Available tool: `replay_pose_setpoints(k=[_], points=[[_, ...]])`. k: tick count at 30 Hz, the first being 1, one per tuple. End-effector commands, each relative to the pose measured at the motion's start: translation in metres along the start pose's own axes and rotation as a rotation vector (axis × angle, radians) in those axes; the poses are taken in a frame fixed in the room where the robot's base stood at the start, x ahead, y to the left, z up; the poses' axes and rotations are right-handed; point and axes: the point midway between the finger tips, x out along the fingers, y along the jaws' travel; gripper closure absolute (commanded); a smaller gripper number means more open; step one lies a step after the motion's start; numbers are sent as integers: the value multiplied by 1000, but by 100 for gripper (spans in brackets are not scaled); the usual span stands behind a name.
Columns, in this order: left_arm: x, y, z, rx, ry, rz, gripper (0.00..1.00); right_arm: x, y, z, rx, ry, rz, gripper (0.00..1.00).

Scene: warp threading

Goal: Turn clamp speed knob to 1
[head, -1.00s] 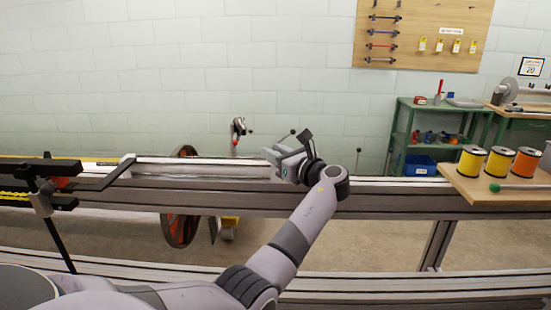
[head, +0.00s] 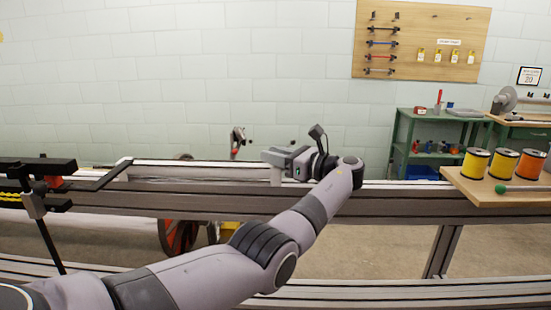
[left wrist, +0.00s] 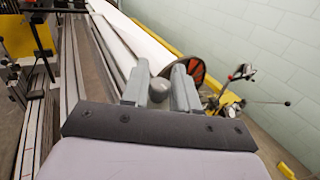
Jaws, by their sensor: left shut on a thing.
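A grey rounded knob (left wrist: 158,90) sits between the two finger pads of my left gripper in the left wrist view. My left gripper (left wrist: 159,86) is shut on it. The knob is hidden behind the gripper there. No dial numbers or pointer mark can be read in either view. My right gripper is out of view.
The long metal rail (head: 400,201) crosses the whole width. A wooden board (head: 480,187) with thread spools (head: 475,163) and a green-tipped rod lies at the right. A black bracket (head: 40,175) stands at the left. A red wheel (head: 177,235) is behind the rail.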

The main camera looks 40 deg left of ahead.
Motion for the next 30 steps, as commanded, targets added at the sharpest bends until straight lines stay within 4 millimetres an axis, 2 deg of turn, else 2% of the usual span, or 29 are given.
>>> replay_pose_setpoints(k=[15,16,17,18,26,30], points=[[0,1,-3,5,6,11,100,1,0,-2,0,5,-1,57],[0,1,-3,5,6,11,68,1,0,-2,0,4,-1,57],[0,1,-3,5,6,11,58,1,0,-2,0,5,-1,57],[0,1,-3,5,6,11,52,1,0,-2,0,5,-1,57],[0,0,-2,2,3,9,52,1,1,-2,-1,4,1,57],[-11,0,-2,2,3,7,52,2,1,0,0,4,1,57]])
